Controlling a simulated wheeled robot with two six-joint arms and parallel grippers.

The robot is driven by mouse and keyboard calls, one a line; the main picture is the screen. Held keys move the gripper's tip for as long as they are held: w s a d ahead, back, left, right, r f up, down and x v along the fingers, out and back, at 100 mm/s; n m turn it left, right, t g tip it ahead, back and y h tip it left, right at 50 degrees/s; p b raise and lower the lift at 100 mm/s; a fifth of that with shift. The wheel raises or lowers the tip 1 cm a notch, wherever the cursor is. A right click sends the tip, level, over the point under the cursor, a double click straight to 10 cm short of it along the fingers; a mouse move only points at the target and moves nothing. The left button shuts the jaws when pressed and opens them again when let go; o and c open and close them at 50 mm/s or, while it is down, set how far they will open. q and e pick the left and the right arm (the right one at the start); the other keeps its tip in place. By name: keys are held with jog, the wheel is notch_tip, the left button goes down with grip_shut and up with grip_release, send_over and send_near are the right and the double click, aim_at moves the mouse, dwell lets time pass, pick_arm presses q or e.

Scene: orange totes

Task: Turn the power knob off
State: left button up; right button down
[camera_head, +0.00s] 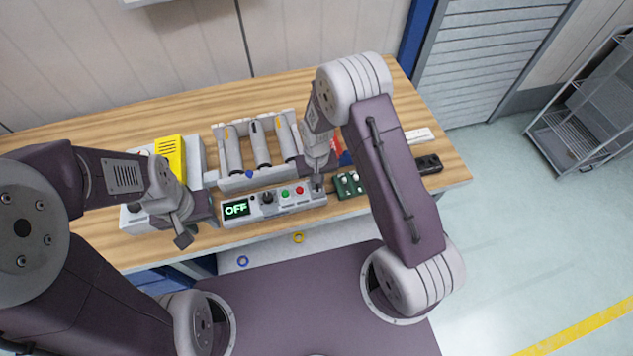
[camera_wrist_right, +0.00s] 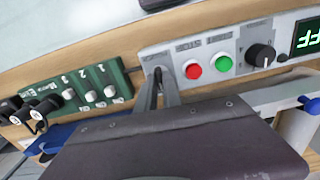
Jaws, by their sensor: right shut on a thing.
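The grey control panel (camera_head: 290,205) lies along the front of the wooden table. Its display (camera_head: 235,208) shows green "OFF" letters. My right gripper (camera_head: 317,183) is at the panel's right end, shut on the power knob there, which its fingers mostly hide. In the right wrist view, the panel (camera_wrist_right: 215,50) appears turned around, and the right gripper's fingers (camera_wrist_right: 160,88) close together beside the red button (camera_wrist_right: 193,69). The green button (camera_wrist_right: 223,63) and a black dial (camera_wrist_right: 260,55) are further along. My left gripper (camera_head: 184,235) hangs near the table's front left, away from the panel; its opening is unclear.
A green switch box (camera_head: 347,185) stands just right of the panel. A rack with grey cylinders (camera_head: 262,145) is behind it. A yellow device (camera_head: 171,155) sits at left. Blue and yellow rings (camera_head: 298,238) show below the front edge.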

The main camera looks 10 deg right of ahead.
jog(key=n, duration=0.4)
jog(key=shift+w+r+n, duration=0.1)
jog(key=shift+n, duration=0.2)
jog(key=n, duration=0.4)
jog(key=shift+n+b, duration=0.3)
jog(key=shift+b, duration=0.1)
jog(key=c, duration=1.7)
grip_release()
jog(key=shift+o, duration=1)
